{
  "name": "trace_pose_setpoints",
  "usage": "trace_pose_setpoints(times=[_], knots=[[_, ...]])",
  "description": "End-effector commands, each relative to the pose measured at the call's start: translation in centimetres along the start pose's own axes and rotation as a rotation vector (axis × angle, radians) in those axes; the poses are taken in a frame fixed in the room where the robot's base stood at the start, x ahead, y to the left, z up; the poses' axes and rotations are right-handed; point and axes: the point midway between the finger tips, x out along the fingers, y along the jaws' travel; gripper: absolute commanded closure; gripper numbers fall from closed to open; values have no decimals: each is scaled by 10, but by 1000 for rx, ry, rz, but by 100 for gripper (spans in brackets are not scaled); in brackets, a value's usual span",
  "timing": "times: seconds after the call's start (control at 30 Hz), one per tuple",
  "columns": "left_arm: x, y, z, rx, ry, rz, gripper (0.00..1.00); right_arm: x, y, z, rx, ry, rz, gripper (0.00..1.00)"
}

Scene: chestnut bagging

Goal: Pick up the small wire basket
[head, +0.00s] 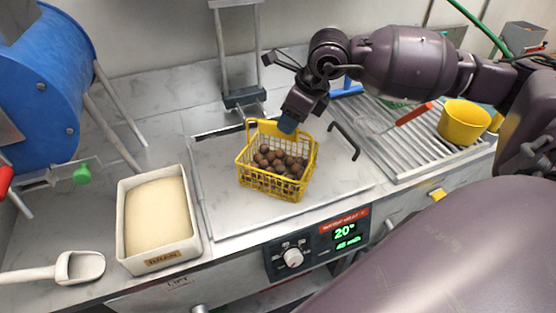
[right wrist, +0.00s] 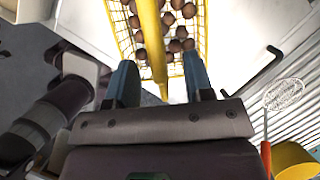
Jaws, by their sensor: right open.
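The small yellow wire basket (head: 272,188) holds several brown chestnuts (head: 283,162) and stands upright on the counter's marble lid, in the middle of the head view. My right gripper (head: 287,125) is over the basket's back edge, beside its raised yellow handle. In the right wrist view, the basket (right wrist: 203,40) is at the top. Its thick yellow handle (right wrist: 151,40) runs down into the gap between the two blue fingertips of my open right gripper (right wrist: 160,80). I cannot tell whether the fingers touch the handle.
A white bran tray (head: 125,215) and a scoop (head: 80,268) are at the left, below a blue drum (head: 45,85). A black lid handle (head: 343,140) is right of the basket. A slatted drainer (head: 415,140) holds a skimmer and a yellow cup (head: 464,122).

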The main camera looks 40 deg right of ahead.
Motion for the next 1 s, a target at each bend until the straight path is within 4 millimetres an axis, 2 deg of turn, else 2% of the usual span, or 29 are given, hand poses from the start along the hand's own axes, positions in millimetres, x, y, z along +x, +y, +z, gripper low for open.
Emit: trace_pose_setpoints(times=[0.4, 0.73, 0.77, 1.0], knots=[[1, 0, -1, 1, 3, 0, 57, 45, 4, 11, 1, 0, 3, 52], [4, 0, -7, 2, 15, 2, 57, 51, 4, 11, 0, -1, 1, 52], [5, 0, -7, 3, 16, 2, 57, 51, 4, 11, 0, -1, 1, 54], [4, 0, -7, 3, 15, 2, 57, 51, 4, 11, 0, -1, 1, 90]])
